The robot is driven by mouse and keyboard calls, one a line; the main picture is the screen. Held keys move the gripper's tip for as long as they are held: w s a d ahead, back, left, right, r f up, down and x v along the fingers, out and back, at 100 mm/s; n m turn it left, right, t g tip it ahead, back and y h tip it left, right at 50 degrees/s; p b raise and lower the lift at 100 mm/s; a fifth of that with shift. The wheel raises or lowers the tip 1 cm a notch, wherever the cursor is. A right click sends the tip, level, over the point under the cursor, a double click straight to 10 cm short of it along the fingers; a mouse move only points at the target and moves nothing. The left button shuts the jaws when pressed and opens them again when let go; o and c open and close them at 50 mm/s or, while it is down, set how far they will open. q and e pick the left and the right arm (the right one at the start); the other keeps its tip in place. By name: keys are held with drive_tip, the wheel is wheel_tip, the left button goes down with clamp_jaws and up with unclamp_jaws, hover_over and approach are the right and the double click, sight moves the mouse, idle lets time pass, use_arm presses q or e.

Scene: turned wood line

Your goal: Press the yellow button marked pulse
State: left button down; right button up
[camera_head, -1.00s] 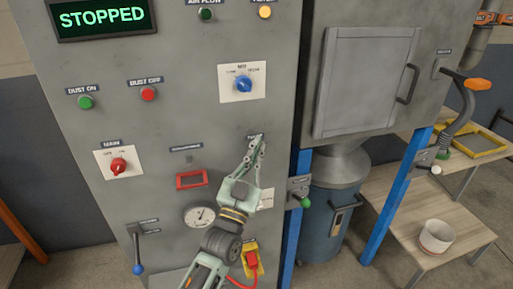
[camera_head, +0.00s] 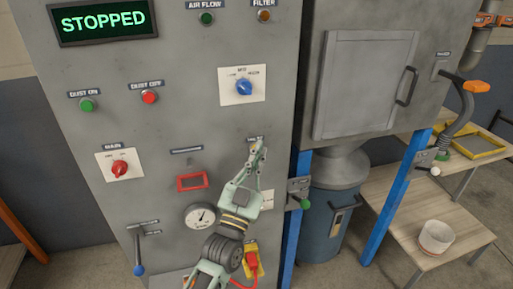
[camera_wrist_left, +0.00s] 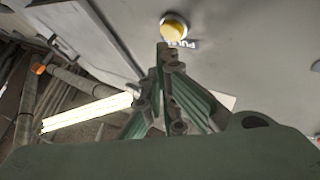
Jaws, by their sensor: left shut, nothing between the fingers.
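The yellow button (camera_wrist_left: 174,27) shows in the left wrist view on the grey panel, with a label partly readable as "PULSE" beside it. My left gripper (camera_head: 259,150) is shut and empty. Its fingertips point at the panel just under the label above the button in the head view, and they largely hide the button there. In the left wrist view the closed fingertips (camera_wrist_left: 163,48) appear just below the button; a gap seems to show, but I cannot tell contact for certain. My right gripper is not in view.
A green-tipped lever (camera_head: 304,203) stands just right of my gripper. The display (camera_head: 103,20) reads STOPPED.

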use_arm(q)
drive_tip(key=s, duration=0.1)
drive_tip(key=s+d+p, duration=0.1)
drive_tip(key=s, duration=0.1)
drive_tip(key=s+p, duration=0.1)
drive_tip(key=shift+s+d, duration=0.25)
drive_tip(key=shift+s, duration=0.15)
idle(0.6)
